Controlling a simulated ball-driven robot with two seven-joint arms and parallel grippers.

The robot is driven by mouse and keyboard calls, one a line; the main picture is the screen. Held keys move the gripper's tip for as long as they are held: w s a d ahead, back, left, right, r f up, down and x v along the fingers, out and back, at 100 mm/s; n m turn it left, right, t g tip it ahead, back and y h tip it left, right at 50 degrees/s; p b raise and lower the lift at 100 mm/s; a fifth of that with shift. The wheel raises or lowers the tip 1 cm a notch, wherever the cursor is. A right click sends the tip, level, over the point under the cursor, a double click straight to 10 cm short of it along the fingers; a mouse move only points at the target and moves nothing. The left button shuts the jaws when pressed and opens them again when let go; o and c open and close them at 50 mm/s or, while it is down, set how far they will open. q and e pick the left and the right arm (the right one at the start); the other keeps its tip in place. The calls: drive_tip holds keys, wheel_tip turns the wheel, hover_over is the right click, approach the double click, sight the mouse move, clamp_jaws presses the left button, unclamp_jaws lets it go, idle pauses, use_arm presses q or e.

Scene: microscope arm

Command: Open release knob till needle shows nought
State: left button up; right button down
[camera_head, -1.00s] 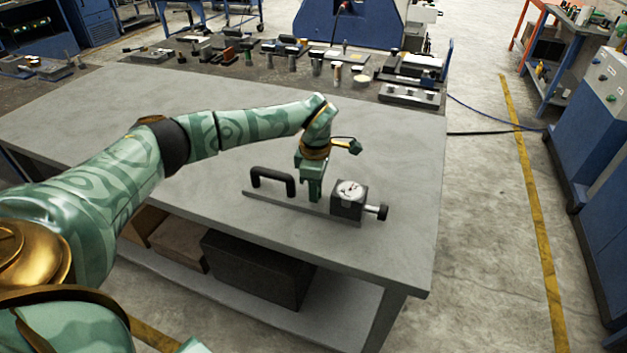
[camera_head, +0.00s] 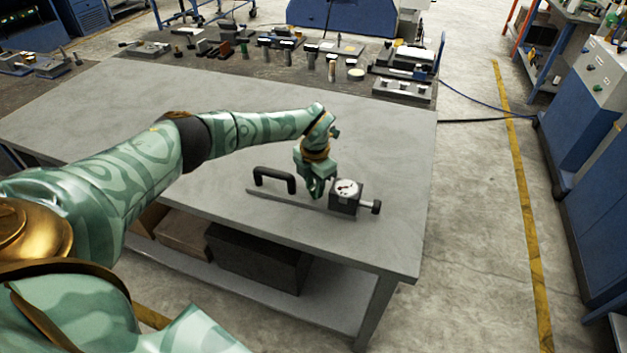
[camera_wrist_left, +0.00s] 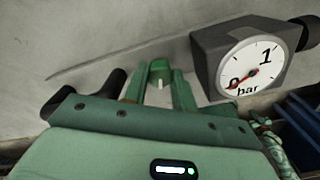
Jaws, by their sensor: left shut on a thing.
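The grey gauge block (camera_head: 343,205) sits on the right part of a flat bar (camera_head: 262,196) on the table, with a white dial (camera_head: 347,188) on top. In the left wrist view the dial (camera_wrist_left: 250,68) reads 0, 1 and "bar", and its red needle points at or very near 0. My left gripper (camera_head: 317,195) reaches down just left of the block. It is shut on a small green part, apparently the release knob (camera_wrist_left: 160,70); the fingers hide much of it. My right gripper is not in view.
A black handle (camera_head: 274,180) stands on the bar's left end. A black knob (camera_head: 376,207) sticks out from the block's right side. Several tools stand along the far edge. The table (camera_head: 250,110) behind the bar is clear.

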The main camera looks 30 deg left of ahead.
use_arm(q)
drive_tip(key=shift+r+n+p, duration=0.1)
drive_tip(key=shift+n+p, duration=0.45)
drive_tip(key=shift+n, duration=0.55)
drive_tip(key=o, duration=1)
wheel_tip(320, 180, up, 16)
drive_tip(key=p, duration=0.3)
drive_tip(key=shift+r, duration=0.1)
